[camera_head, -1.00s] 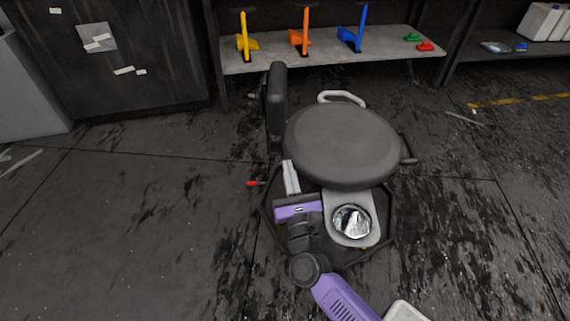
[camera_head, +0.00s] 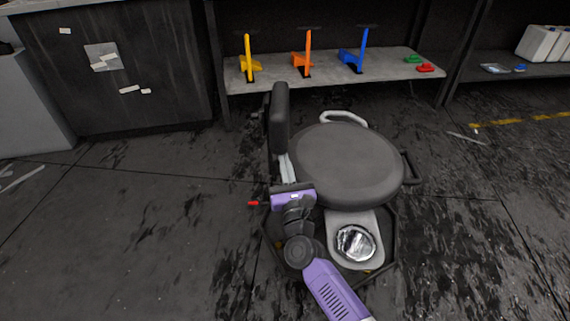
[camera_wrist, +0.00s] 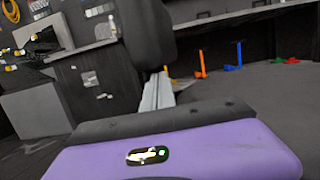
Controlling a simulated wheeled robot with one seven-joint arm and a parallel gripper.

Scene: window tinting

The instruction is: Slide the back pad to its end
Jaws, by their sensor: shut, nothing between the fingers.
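The back pad (camera_head: 280,118) is a dark, upright cushion at the left rim of a round black seat (camera_head: 348,164). It also shows in the wrist view (camera_wrist: 148,30), straight ahead of my fingers. My gripper (camera_head: 283,157) has its pale grey fingers shut together and empty. Its fingertips are just below and near the pad's lower end. In the wrist view the fingers (camera_wrist: 157,92) point at the pad's lower edge; I cannot tell whether they touch it. The pad's mounting is mostly hidden behind the pad and my gripper.
A red-tipped lever (camera_head: 253,203) sticks out left of the stool. A pale loop handle (camera_head: 343,117) stands behind the seat, and a tray with a shiny bowl (camera_head: 355,242) is in front. A shelf (camera_head: 330,82) with yellow, orange and blue tools stands behind. Floor to the left is clear.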

